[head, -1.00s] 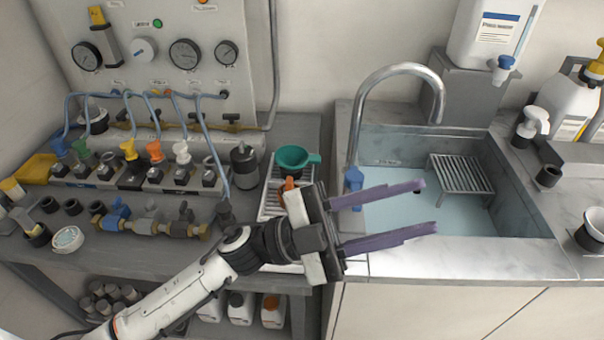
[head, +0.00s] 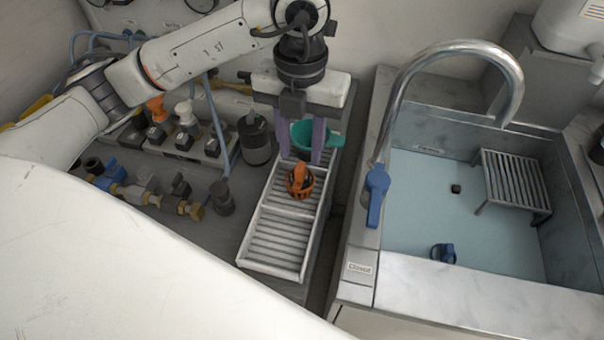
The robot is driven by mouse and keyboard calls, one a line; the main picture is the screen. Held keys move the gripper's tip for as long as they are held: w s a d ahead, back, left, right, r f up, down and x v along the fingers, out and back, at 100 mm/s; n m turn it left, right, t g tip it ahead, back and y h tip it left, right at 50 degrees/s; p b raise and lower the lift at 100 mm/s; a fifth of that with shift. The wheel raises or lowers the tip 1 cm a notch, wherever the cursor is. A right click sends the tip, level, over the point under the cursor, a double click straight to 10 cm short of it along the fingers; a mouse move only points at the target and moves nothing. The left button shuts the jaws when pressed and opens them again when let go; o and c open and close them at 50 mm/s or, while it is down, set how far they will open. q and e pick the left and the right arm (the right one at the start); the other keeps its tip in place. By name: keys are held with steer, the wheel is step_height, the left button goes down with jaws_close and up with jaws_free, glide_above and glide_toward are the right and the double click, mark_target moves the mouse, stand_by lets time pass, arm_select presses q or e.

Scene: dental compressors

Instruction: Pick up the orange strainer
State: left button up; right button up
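The orange strainer (head: 299,183) sits on the white slatted drying rack (head: 278,244), left of the sink. It is a small basket shape with an upright top part. My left gripper (head: 300,158) points down with its two purple fingers apart and nothing between them. In the picture its fingertips are just above and behind the strainer; I cannot tell the exact height gap. A teal funnel-like bowl (head: 330,140) is at the rack's far end, partly hidden by the fingers. My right gripper is not in view.
A sink (head: 420,200) with a tall curved faucet (head: 450,48) and blue handle (head: 377,190) stands to the right. A dark canister (head: 254,140) and valve fittings (head: 140,194) are left of the rack. The rack's near half is clear.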

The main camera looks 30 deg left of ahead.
mark_target(300, 166)
arm_select(q)
steer(key=f, duration=0.3)
steer(key=f+p, duration=0.1)
steer(key=f, duration=0.2)
steer(key=shift+w+a+f, duration=0.2)
steer(key=shift+f, duration=0.15)
jaws_close()
